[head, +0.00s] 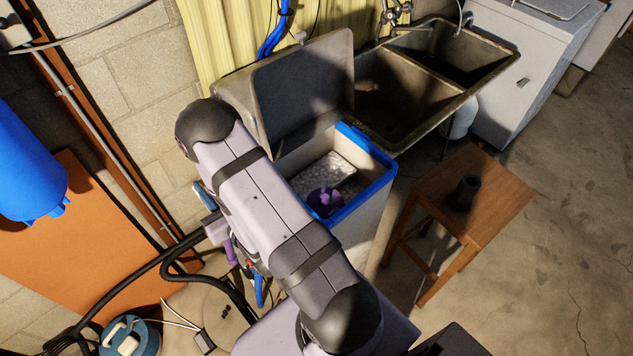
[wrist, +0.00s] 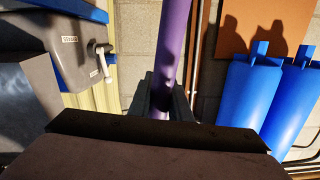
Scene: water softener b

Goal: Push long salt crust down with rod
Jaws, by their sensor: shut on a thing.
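The softener tank (head: 366,203) stands open with a blue rim and its grey lid tipped back. Inside it a pale, rough salt surface (head: 325,172) shows, with a round purple piece (head: 325,200) partly in shadow beside it. My gripper (wrist: 165,98) is shut on a purple rod (wrist: 173,45) in the wrist view. The rod runs up out of the top of that view. In the head view my arm hides part of the tank, and a short purple length of the rod (head: 231,252) shows left of the arm, outside the tank.
A double sink (head: 408,93) stands behind the tank. A wooden stool (head: 490,192) with a dark cup (head: 466,192) is to the right. A blue cylinder (head: 25,165) and dark hoses (head: 170,268) are left. Bare floor lies at the far right.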

